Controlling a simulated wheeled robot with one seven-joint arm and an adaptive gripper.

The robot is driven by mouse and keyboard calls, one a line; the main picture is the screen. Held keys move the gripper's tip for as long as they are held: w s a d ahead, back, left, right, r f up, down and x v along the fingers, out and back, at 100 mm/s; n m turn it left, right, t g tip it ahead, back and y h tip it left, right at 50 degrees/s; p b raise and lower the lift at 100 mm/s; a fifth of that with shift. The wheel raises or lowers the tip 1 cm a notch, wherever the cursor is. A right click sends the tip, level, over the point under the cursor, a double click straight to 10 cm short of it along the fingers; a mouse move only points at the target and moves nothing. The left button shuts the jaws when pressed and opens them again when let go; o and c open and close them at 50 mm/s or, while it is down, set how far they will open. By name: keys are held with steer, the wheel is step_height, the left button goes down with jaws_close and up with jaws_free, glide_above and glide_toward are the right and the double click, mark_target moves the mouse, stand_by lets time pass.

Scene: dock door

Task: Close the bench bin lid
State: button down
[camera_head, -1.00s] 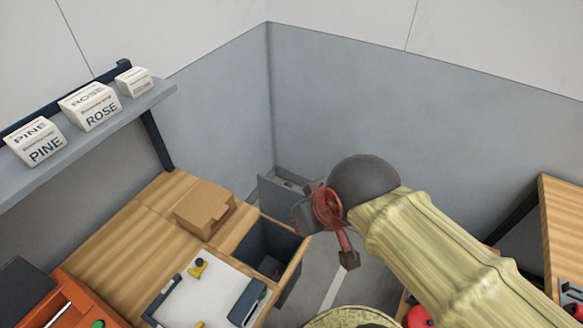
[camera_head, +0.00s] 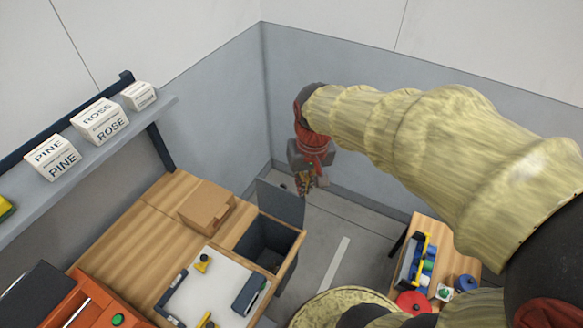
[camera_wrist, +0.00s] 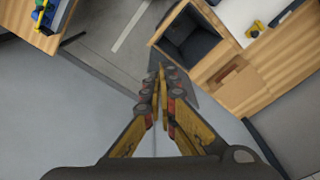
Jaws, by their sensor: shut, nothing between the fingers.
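The bench bin (camera_head: 270,243) is a dark, square well set in the right end of the wooden bench. Its grey lid (camera_head: 281,203) stands raised at the bin's far edge, so the bin is open. The bin also shows in the wrist view (camera_wrist: 190,40), with part of the lid (camera_wrist: 183,85) behind my fingers. My gripper (camera_head: 304,190) hangs fingers-down to the right of the lid, apart from it as far as I can tell. In the wrist view the yellow-and-black fingers (camera_wrist: 160,75) meet at the tips with nothing between them.
A cardboard box (camera_head: 206,206) lies on the bench left of the bin. A white board (camera_head: 210,285) with yellow-and-black parts lies in front. A shelf (camera_head: 90,145) with labelled boxes hangs at left. A small table (camera_head: 425,230) with a tool tote stands at right. Grey walls close the corner.

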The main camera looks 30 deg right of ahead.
steer(key=w+d+f+m+g+y+p, duration=0.1)
steer(key=w+d+f+m+p, duration=0.1)
steer(key=w+d+m+p, duration=0.3)
steer(key=w+d+f+m+g+y, duration=0.1)
steer(key=w+d+f, duration=0.1)
steer(key=w, duration=0.6)
steer(key=w+d+f+m+g+y+p, duration=0.1)
steer(key=w+d+f+m+p, duration=0.1)
steer(key=w+d+p, duration=0.3)
steer(key=s+a+f+m, duration=0.1)
steer(key=s+a+f, duration=0.1)
steer(key=a+f, duration=0.5)
steer(key=shift+b+x, duration=0.4)
steer(key=shift+x, duration=0.7)
steer(key=shift+s+h, duration=0.3)
